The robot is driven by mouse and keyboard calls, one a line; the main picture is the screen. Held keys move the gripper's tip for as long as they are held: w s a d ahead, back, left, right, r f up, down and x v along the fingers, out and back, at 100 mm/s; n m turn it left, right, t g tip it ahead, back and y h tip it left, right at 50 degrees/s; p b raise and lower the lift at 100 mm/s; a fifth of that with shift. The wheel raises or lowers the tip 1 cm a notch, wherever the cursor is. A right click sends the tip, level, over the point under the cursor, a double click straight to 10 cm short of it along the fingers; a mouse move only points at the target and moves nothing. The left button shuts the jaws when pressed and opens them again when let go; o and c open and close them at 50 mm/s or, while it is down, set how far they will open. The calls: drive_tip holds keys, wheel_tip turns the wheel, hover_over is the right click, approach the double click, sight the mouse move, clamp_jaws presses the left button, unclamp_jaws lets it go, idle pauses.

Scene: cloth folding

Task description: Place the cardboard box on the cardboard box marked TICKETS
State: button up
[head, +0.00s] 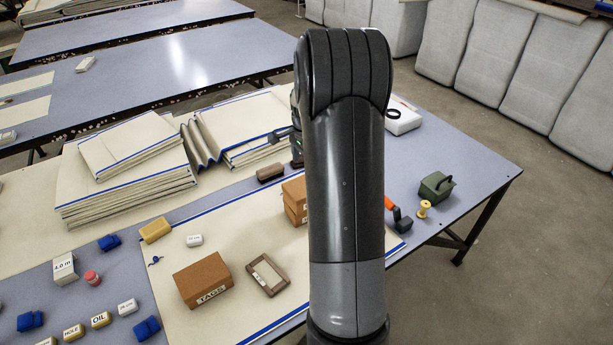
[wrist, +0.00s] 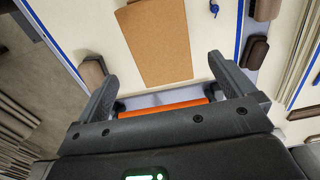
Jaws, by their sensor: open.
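A brown cardboard box (head: 204,278) marked TAGS sits on the cream cloth in the head view. Two more brown boxes (head: 293,200) appear stacked one on the other, partly hidden behind my arm; a label on the lower one is cut off, and I cannot read TICKETS anywhere. In the wrist view my gripper (wrist: 160,58) is open and empty. A plain brown box top (wrist: 157,38) shows between and beyond its fingers; I cannot tell which box it is or whether a finger touches it. My arm hides most of the gripper in the head view.
Folded cloth stacks (head: 125,180) fill the back left. A green case (head: 436,186) stands at the right.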

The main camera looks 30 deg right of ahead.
drive_tip(key=shift+a+r, duration=0.1)
drive_tip(key=shift+r, duration=0.35)
drive_tip(key=s+a+r+n+t, duration=0.1)
drive_tip(key=s+a+r+n, duration=0.35)
drive_tip(key=a+r, duration=0.35)
drive_tip(key=s+a+r+n+t, duration=0.2)
drive_tip(key=s+a+r+n, duration=0.25)
drive_tip(key=a+r, duration=0.25)
drive_tip(key=s+a+r+n+t, duration=0.1)
drive_tip(key=s+a+n, duration=0.3)
drive_tip(key=s, duration=0.4)
drive_tip(key=s+a+r+n+t, duration=0.1)
drive_tip(key=s+a+n, duration=0.4)
drive_tip(key=s, duration=0.4)
drive_tip(key=shift+a+r+t, duration=0.3)
drive_tip(key=shift+a, duration=0.05)
